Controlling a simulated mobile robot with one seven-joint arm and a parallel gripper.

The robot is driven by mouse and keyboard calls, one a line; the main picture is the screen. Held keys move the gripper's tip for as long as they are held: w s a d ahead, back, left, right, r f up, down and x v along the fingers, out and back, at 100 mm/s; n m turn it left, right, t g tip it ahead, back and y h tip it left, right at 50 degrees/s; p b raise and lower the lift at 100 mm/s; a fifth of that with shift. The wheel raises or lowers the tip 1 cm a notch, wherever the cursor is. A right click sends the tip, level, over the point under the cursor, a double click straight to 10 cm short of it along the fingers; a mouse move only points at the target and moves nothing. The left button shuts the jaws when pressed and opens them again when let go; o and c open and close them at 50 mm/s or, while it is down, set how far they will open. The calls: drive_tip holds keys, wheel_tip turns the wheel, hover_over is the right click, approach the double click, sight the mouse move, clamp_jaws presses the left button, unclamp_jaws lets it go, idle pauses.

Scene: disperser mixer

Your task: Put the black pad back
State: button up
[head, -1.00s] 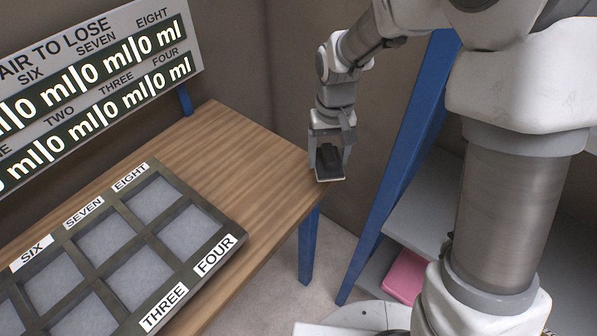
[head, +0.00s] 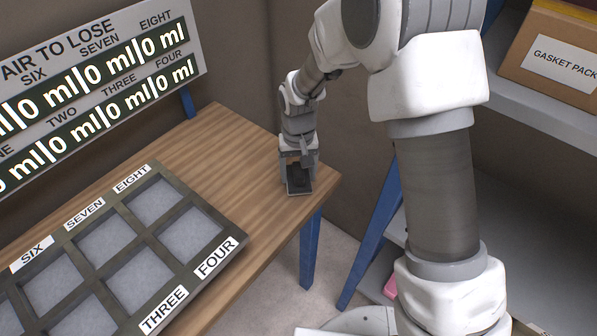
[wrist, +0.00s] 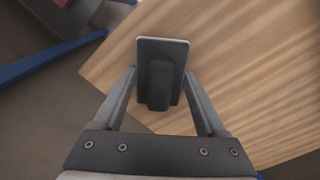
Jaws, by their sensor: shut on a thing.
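My gripper (head: 299,166) is shut on the black pad (head: 299,186), a thin dark plate with a raised block on it. In the head view they are at the right end of the wooden table (head: 235,150); I cannot tell whether the pad touches the top. The wrist view shows the pad (wrist: 178,52) between the two fingers (wrist: 160,78), with wood grain behind it. A dark tray (head: 240,238) with grey-floored compartments lies on the table to the left. Labels SIX, SEVEN, EIGHT, THREE and FOUR show on its rim; the visible compartments look empty.
A sign board (head: 100,75) with ml readouts stands behind the table. Blue-legged shelving (head: 372,235) is to the right, with a GASKET PACK box (head: 555,55) on it. Table top between tray and gripper is clear.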

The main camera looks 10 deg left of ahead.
sight(298, 170)
drive_tip(key=shift+f, duration=0.2)
drive_tip(key=o, duration=1.2)
drive_tip(key=shift+o, duration=0.2)
drive_tip(key=shift+r, duration=0.1)
wheel_tip(298, 170, up, 12)
drive_tip(key=p, duration=0.1)
drive_tip(key=shift+r, duration=0.15)
drive_tip(key=shift+s, duration=0.15)
